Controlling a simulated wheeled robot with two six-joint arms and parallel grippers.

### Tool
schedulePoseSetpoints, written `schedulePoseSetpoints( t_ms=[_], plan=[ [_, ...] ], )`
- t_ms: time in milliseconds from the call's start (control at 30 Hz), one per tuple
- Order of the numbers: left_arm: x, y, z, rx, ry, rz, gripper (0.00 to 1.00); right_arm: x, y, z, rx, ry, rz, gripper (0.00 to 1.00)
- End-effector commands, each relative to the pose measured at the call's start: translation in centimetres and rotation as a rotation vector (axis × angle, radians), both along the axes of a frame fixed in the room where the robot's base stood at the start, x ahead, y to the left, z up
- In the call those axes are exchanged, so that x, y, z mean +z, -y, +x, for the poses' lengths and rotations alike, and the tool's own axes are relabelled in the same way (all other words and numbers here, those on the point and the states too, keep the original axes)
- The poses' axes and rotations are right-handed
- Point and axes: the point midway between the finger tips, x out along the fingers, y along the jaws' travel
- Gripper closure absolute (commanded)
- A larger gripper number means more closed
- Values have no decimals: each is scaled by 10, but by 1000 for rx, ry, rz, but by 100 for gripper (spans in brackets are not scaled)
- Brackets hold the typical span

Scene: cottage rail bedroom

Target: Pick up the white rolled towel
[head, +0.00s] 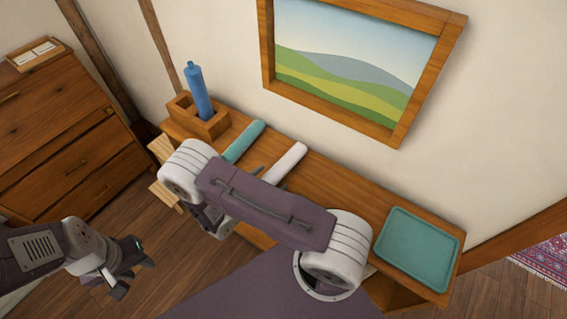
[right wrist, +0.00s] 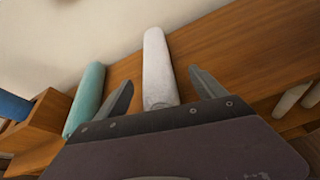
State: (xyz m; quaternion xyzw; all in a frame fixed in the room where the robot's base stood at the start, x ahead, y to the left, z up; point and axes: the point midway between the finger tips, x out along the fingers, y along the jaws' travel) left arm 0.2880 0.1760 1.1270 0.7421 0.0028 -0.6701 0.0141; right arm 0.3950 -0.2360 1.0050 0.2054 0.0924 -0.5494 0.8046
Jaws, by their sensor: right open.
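The white rolled towel (head: 286,163) lies on the wooden bench top, partly hidden by my right arm in the head view. In the right wrist view the white towel (right wrist: 158,68) stretches away between the two fingers of my right gripper (right wrist: 164,92). That gripper is open, with a finger on each side of the towel; whether it touches the towel is unclear. In the head view the right gripper is mostly hidden behind my arm. My left gripper (head: 136,262) hangs at the lower left above the floor, away from the bench; its finger gap is unclear.
A teal rolled towel (head: 243,141) lies left of the white one, close to the gripper's left finger. A wooden box (head: 205,124) with a blue bottle (head: 198,92) stands at the bench's left end. A teal tray (head: 418,249) lies at the right end. The wall is behind.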

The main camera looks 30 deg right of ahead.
Motion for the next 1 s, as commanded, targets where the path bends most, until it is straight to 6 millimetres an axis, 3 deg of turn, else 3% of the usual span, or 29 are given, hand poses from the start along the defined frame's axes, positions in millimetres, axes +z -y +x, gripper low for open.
schedulePoseSetpoints(
  t_ms=[200, 300, 567, 667, 833, 1000],
  plan=[
    [24, 0, 0, 0, 0, 0, 64, -4, 27, 16, -7, -3, 0, 20],
    [25, 0, 0, 0, 0, 0, 64, -13, 38, 22, -4, -2, 0, 20],
    [24, 0, 0, 0, 0, 0, 64, -17, 42, 25, -1, 0, 0, 20],
    [24, 0, 0, 0, 0, 0, 64, -17, 42, 25, -1, 0, 0, 42],
    [24, 0, 0, 0, 0, 0, 64, -17, 42, 25, -1, 0, 0, 89],
    [24, 0, 0, 0, 0, 0, 64, -17, 42, 25, -1, 0, 0, 90]
  ],
)
